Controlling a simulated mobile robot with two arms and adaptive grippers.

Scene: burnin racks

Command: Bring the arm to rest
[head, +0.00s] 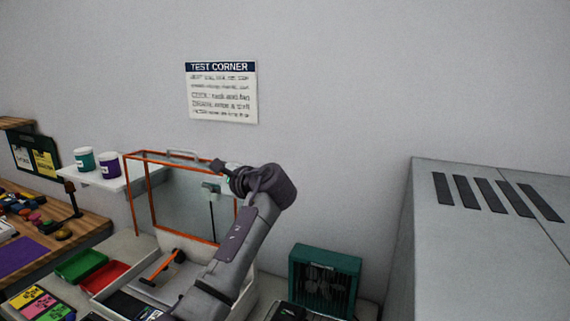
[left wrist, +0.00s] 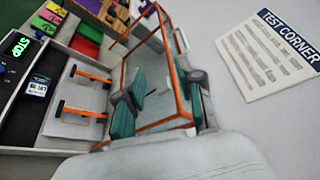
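My left arm rises from the bottom middle of the head view. Its left gripper (head: 213,175) is in front of the upper right part of an orange-framed clear lid (head: 188,240), which stands upright. In the left wrist view, the two fingers with teal pads (left wrist: 160,106) are spread apart, with nothing seen held between them. The lid's orange frame (left wrist: 180,72) shows beyond and between the fingers. I cannot tell whether a finger touches it. My right gripper is not in view.
Green (head: 81,265) and red (head: 104,278) bins are at left. A teal vented unit (head: 325,279) and a large grey cabinet (head: 480,255) stand right. A TEST CORNER sign (head: 221,93) hangs on the wall.

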